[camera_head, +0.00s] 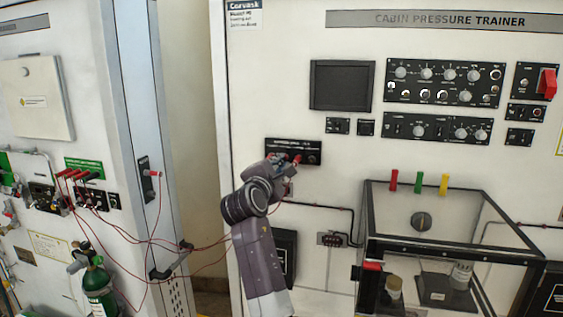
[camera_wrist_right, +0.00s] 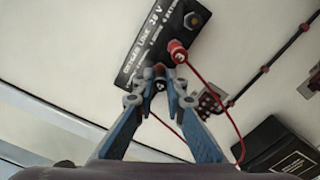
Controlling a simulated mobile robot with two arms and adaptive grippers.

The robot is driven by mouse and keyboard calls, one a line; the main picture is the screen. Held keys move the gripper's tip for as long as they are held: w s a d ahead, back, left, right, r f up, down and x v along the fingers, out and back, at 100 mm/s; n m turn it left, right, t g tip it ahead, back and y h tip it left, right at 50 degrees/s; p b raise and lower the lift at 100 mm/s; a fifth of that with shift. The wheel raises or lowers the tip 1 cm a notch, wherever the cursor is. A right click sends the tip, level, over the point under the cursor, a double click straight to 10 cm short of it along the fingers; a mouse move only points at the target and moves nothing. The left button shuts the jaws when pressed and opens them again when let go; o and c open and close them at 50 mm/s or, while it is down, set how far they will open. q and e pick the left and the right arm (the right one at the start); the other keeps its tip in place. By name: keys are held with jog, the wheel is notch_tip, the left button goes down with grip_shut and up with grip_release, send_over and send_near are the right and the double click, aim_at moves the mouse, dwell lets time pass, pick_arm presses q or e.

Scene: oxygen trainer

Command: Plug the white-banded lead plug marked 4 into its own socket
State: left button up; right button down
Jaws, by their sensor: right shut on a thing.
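My right gripper (camera_head: 283,160) is raised in front of the black link panel (camera_head: 272,144) on the right cabinet. In the right wrist view the fingers (camera_wrist_right: 161,76) are closed around a small plug end (camera_wrist_right: 160,86), mostly hidden between them; its band and mark cannot be read. A thin red lead runs below the fingers. Just beyond them a red plug (camera_wrist_right: 178,52) with a pale mark sits at the panel, its lead curving right. A socket (camera_wrist_right: 194,20) at the panel's end is empty. The fingers hide part of the panel, so I cannot tell whether the held plug touches it.
Several red plugs (camera_head: 75,174) sit on the left cabinet, with loose red leads hanging across the gap. Another plug (camera_head: 153,173) is on that cabinet's side. A clear-walled black-framed box (camera_head: 447,247) stands at right, below the trainer's control panels.

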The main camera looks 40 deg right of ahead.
aim_at(280, 163)
jog(key=shift+a, duration=0.1)
jog(key=shift+s+a+f, duration=0.1)
jog(key=shift+s, duration=0.05)
jog(key=shift+p+v, duration=0.8)
jog(key=shift+v, duration=1.55)
